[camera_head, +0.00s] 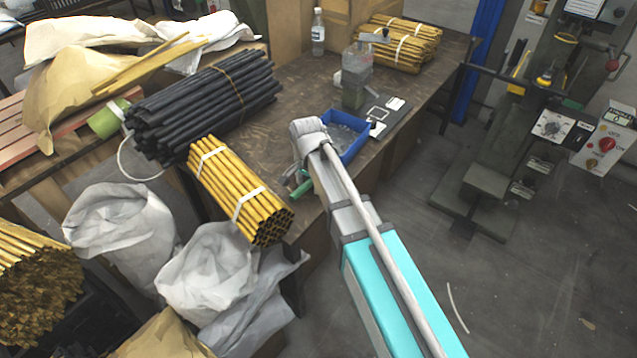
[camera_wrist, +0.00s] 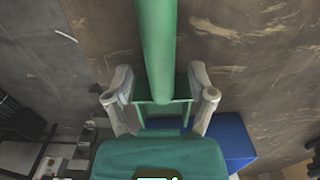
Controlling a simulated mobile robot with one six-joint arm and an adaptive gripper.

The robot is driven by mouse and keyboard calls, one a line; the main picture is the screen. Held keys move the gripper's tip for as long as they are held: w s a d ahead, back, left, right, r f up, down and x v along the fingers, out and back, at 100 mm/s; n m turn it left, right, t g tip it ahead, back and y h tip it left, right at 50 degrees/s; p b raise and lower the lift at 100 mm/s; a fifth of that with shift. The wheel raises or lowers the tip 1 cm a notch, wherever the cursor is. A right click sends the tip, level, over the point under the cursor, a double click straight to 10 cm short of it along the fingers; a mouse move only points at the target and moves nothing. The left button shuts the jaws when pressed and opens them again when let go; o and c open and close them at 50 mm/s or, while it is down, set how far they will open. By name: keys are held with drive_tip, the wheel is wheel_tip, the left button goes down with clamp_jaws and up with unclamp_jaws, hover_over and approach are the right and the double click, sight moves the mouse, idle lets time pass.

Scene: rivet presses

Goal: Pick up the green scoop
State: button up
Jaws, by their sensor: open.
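The green scoop (camera_wrist: 156,45) shows in the wrist view as a long green handle running up from between my fingers, with a squarer green part at its lower end. My gripper (camera_wrist: 160,92) is open, with one pale finger on each side of the scoop. I see gaps beside the handle; whether a finger touches the lower part is hard to tell. In the head view a bit of the scoop (camera_head: 303,186) shows at the bench's near edge, left of my arm. My arm hides the rest of it and my fingers there.
A blue bin (camera_head: 346,137) stands on the brown workbench (camera_head: 290,75) beside my arm; it also shows in the wrist view (camera_wrist: 232,140). Bundled yellow tubes (camera_head: 238,190) and black tubes (camera_head: 205,100) lie to the left. A press (camera_head: 490,180) stands right. Open floor lies between.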

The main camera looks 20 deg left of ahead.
clamp_jaws()
drive_tip(key=shift+r, duration=0.1)
idle(0.5)
wheel_tip(320, 180, up, 3)
drive_tip(key=p, duration=0.3)
drive_tip(key=s+d+r+p, duration=0.6)
drive_tip(key=s+r+p, duration=0.3)
drive_tip(key=s, duration=0.3)
drive_tip(key=shift+s+d+r+p, duration=0.2)
drive_tip(key=shift+r+p, duration=0.2)
drive_tip(key=shift+p, duration=0.1)
